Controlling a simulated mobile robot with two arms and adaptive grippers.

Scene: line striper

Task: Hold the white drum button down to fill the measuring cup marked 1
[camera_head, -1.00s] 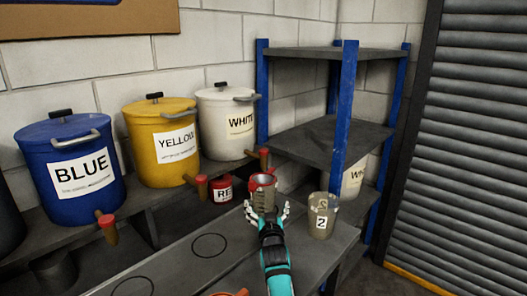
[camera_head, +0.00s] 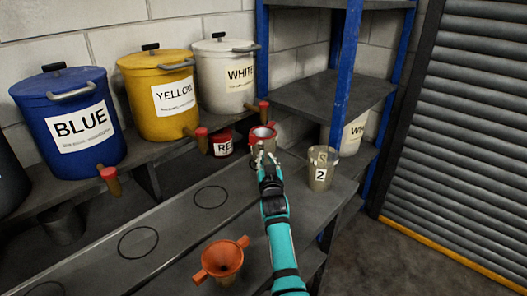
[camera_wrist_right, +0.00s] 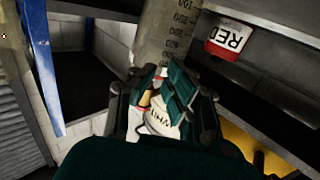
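The white drum (camera_head: 224,88) stands at the right end of the drum row. Its spigot carries a red button (camera_head: 264,104), which is uncovered in the head view. A measuring cup (camera_wrist_right: 165,35) with a printed scale stands just beyond my right gripper in the wrist view; its number is not visible. In the head view my right gripper (camera_head: 265,154) is in front of and below the button and covers most of that cup. My left gripper is not in view.
A cup marked 2 (camera_head: 320,172) stands to the right. An orange funnel (camera_head: 222,258) is at the front. The yellow drum (camera_head: 158,98), blue drum (camera_head: 68,125) and red can (camera_head: 222,148) stand leftward. A blue-posted shelf (camera_head: 345,75) rises behind. Bench to the left is mostly clear.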

